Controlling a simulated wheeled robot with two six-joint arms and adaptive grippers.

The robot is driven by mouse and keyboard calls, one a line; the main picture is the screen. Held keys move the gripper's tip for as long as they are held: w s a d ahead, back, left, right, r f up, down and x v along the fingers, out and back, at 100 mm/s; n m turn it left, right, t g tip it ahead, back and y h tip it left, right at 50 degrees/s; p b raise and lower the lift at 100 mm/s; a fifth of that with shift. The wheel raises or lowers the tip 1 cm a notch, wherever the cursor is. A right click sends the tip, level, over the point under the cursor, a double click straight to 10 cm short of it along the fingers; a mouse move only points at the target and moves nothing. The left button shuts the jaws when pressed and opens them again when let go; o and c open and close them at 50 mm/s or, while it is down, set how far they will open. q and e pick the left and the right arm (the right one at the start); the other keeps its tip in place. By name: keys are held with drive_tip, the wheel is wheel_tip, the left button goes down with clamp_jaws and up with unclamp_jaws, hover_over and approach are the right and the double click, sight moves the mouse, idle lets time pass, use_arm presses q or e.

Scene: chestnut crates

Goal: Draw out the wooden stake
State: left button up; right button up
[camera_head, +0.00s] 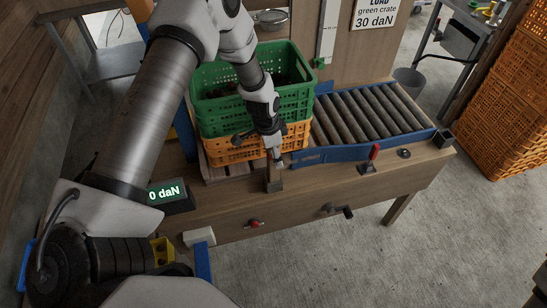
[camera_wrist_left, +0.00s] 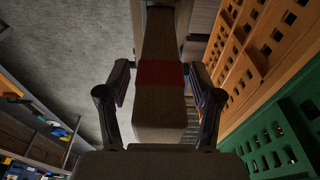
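The wooden stake (camera_head: 274,180) stands upright at the front edge of the wooden bench, beside the crates. In the left wrist view the stake (camera_wrist_left: 160,115) is a brown square bar with a dark red band, running between the fingers. My left gripper (camera_head: 279,160) is at the top of the stake. In the wrist view its two fingers (camera_wrist_left: 159,88) stand on either side of the stake, with narrow gaps showing, so it looks open around it. The lower part of the stake is hidden. My right gripper is not in view.
A green crate (camera_head: 295,101) sits on an orange crate (camera_head: 231,151), close behind the stake. A blue-framed roller track (camera_head: 320,155) is to the right. A red-knobbed lever (camera_head: 374,152) stands on the bench. A display (camera_head: 170,194) reads 0 daN. Floor in front is clear.

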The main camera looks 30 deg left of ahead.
use_arm(q)
drive_tip(key=shift+s, duration=0.1)
clamp_jaws()
drive_tip(key=shift+r, duration=0.15)
wheel_tip(320, 180, up, 10)
drive_tip(key=shift+f+b, duration=0.1)
drive_tip(key=shift+b, duration=0.6)
